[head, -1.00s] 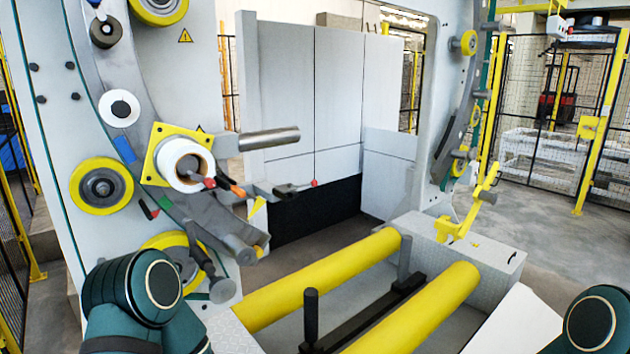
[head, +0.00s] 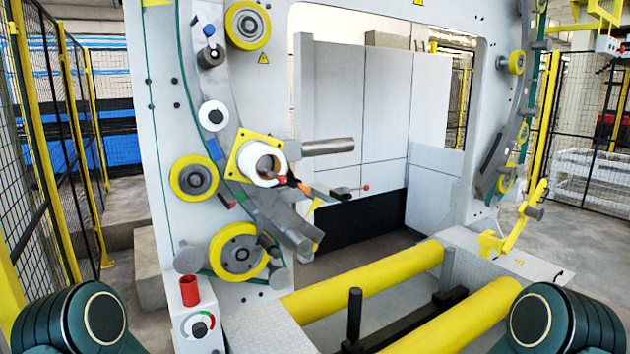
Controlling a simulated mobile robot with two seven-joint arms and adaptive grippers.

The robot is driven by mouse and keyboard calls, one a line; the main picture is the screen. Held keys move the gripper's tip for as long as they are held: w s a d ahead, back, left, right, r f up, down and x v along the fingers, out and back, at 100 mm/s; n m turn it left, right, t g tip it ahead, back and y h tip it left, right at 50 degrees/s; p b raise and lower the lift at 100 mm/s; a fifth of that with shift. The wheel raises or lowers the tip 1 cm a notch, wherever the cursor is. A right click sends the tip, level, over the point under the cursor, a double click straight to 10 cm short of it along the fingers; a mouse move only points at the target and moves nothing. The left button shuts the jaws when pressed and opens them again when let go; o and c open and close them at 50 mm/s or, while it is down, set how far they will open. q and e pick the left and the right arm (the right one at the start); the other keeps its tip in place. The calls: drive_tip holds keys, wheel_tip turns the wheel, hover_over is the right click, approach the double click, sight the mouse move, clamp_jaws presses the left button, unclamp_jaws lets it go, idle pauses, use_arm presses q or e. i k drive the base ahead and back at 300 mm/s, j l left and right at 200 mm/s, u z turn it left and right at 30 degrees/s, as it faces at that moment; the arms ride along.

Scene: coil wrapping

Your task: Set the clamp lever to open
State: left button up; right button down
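No lever is labelled, so I cannot tell for certain which is the clamp lever. A black upright handle (head: 354,314) stands on a dark bar between two yellow rollers, low in the middle. My teal arm links show at both lower corners, but neither gripper is in view.
A control box with a red cylinder on top (head: 190,291) and a dial stands at the lower left. The yellow rollers (head: 365,281) run across the front. A yellow bracket (head: 515,230) stands on the right block. Mesh fences (head: 62,150) flank the machine.

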sight(341, 190)
drive_tip(key=l+u, duration=0.1)
drive_tip(key=u, duration=0.3)
drive_tip(key=i+l+u, duration=0.1)
drive_tip(key=u, duration=0.25)
drive_tip(key=l+u, duration=0.1)
drive_tip(key=u, duration=0.3)
drive_tip(key=i+l, duration=0.1)
drive_tip(key=l, duration=0.9)
drive_tip(key=i, duration=0.1)
